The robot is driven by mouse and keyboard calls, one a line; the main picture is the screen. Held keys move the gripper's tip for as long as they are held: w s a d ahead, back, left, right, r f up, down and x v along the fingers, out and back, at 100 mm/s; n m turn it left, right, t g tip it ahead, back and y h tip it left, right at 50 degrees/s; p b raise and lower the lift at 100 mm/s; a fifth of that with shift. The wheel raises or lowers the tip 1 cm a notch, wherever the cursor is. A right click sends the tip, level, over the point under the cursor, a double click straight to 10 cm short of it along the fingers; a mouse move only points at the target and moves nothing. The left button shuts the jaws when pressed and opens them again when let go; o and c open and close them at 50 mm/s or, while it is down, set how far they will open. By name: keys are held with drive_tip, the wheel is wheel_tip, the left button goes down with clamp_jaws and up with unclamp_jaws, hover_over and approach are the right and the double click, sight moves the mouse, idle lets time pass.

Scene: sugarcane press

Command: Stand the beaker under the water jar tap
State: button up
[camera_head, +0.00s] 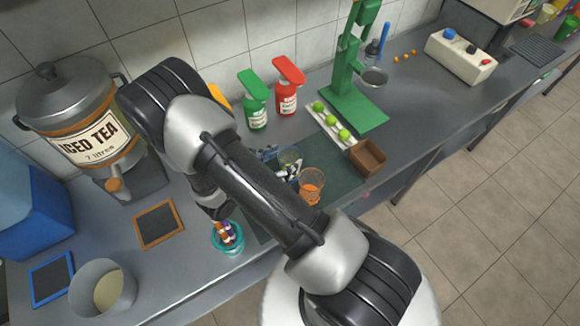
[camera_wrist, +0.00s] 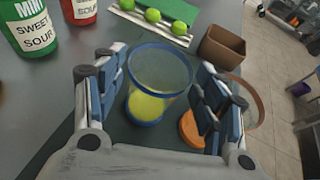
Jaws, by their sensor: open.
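A clear beaker (camera_wrist: 160,72) with a blue rim, blue base and yellow-green inside stands upright on a dark mat in the wrist view. In the head view it is small and partly hidden by my gripper (camera_head: 278,166). My gripper (camera_wrist: 158,90) is open, with one finger on each side of the beaker; I cannot tell whether they touch it. A blue body (camera_head: 35,205), cut by the left edge of the head view, may be the water jar; its tap and label do not show. A blue-framed pad (camera_head: 52,278) lies in front of it.
An orange cup (camera_head: 311,185) stands right beside the beaker. A jar labelled ICED TEA (camera_head: 88,135) has an orange-framed pad (camera_head: 159,224) in front. A teal cup (camera_head: 228,238) and a pale pot (camera_head: 103,290) stand near the front edge. Bottles and limes are behind.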

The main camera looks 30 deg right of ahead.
sight(297, 151)
drive_tip(key=x, duration=0.4)
drive_tip(key=shift+s+b, duration=0.1)
drive_tip(key=shift+b, duration=0.2)
drive_tip(key=shift+c, duration=0.6)
drive_tip(key=c, duration=1.1)
drive_tip(key=shift+r, duration=0.15)
